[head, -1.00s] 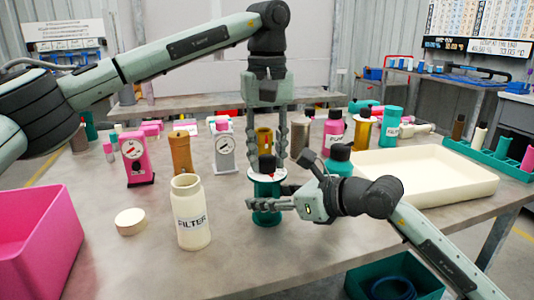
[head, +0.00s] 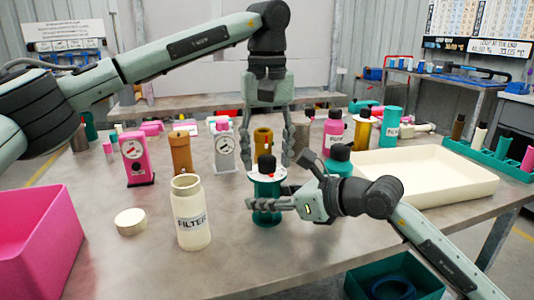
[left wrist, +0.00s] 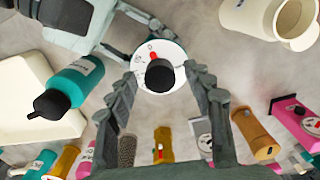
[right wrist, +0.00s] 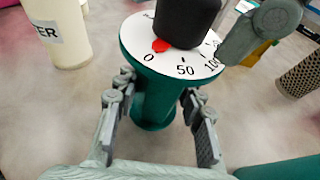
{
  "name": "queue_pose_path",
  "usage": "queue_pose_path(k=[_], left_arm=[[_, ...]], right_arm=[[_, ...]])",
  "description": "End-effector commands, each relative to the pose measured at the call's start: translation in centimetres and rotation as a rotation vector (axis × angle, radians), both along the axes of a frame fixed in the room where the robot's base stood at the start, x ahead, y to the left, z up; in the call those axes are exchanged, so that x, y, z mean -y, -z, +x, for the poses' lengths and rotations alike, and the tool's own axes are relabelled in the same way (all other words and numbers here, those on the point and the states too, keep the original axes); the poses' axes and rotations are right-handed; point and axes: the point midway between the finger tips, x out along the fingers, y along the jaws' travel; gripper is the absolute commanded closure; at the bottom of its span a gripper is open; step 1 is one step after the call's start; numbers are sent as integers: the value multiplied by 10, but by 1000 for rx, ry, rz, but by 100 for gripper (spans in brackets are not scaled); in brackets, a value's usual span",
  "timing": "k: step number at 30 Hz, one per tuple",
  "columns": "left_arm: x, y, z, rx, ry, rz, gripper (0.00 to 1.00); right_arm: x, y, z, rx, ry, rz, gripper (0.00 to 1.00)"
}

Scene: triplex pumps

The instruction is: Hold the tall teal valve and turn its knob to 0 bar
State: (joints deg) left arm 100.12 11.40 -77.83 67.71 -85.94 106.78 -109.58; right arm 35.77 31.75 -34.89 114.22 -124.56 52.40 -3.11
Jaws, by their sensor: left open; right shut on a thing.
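The tall teal valve (head: 266,208) stands upright on the table, with a white dial (right wrist: 185,58) and a black knob (left wrist: 160,76) on top. The red pointer (right wrist: 160,45) sits close to the 0 mark in the right wrist view. My right gripper (head: 262,202) is shut around the teal body below the dial, coming from the right. My left gripper (head: 267,160) points down from above, open, with its fingers on either side of the knob and apart from it. It also shows in the left wrist view (left wrist: 162,88).
A cream FILTER bottle (head: 191,215) and a round lid (head: 130,221) stand to the left. A dark-capped teal bottle (head: 340,160) and a cream tray (head: 425,183) are to the right. Gauges and orange parts stand behind. A pink bin (head: 40,235) is at the front left.

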Motion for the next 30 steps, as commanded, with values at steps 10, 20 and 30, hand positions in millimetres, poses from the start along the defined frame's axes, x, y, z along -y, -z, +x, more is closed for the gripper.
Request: queue_pose_path(k=[10,20,30], left_arm=[[1,-43,1,4,-2,-1,49],[0,-106,0,3,-2,1,49],[0,-120,0,0,0,0,49]], right_arm=[[0,1,0,-1,0,-2,100],[0,1,0,-1,0,-2,100],[0,1,0,-1,0,-2,100]])
